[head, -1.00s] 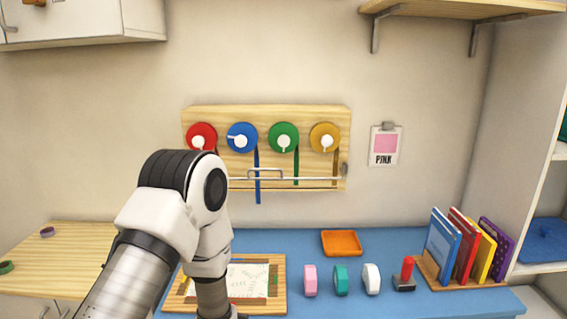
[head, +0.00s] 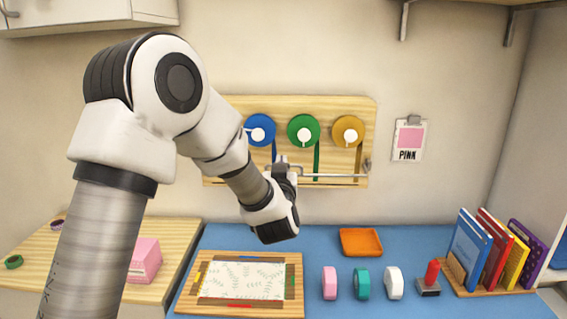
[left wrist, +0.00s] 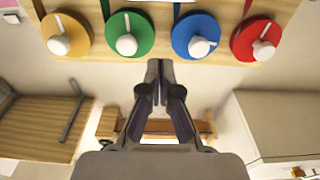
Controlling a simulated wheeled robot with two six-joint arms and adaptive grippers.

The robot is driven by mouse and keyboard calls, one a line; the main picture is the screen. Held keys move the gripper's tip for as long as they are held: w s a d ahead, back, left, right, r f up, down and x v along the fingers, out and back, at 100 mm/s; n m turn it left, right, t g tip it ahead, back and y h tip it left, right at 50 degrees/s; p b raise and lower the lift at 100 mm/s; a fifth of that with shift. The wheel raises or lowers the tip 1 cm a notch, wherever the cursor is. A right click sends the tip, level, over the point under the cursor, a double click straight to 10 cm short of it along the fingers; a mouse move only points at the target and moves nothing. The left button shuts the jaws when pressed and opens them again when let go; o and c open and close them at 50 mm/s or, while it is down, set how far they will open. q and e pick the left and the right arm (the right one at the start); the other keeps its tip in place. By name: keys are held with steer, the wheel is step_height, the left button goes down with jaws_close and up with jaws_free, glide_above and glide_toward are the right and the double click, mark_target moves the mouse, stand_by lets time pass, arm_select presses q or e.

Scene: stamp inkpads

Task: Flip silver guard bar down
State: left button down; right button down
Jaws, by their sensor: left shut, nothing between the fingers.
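The silver guard bar (head: 335,177) runs level along the lower part of the wooden wall board (head: 366,120), below the colored rolls. The bar's left part is hidden behind my left arm in the head view. My left gripper (head: 284,165) is at the bar's small handle, fingers shut and empty. I cannot tell whether it touches the handle. In the left wrist view the shut fingertips (left wrist: 156,68) point toward the board, between the green roll (left wrist: 130,35) and the blue roll (left wrist: 196,35). The bar is not clear in that view. My right gripper is not in view.
Ribbons hang from the rolls; a yellow roll (head: 348,130) is at the right. The blue desk below holds a framed patterned sheet (head: 245,280), an orange tray (head: 361,242), several small colored items and a book rack (head: 490,288). A pink box (head: 146,260) stands at left.

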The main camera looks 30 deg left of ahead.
arm_select(q)
steer(key=p+x, duration=0.2)
steer(key=x, duration=0.8)
steer(key=shift+a+r+p, duration=0.1)
steer(key=shift+p, duration=0.3)
steer(key=f, duration=0.2)
steer(key=s+f, duration=0.1)
steer(key=f, duration=0.1)
steer(key=shift+s+d+f, duration=0.1)
steer(key=shift+d, duration=0.3)
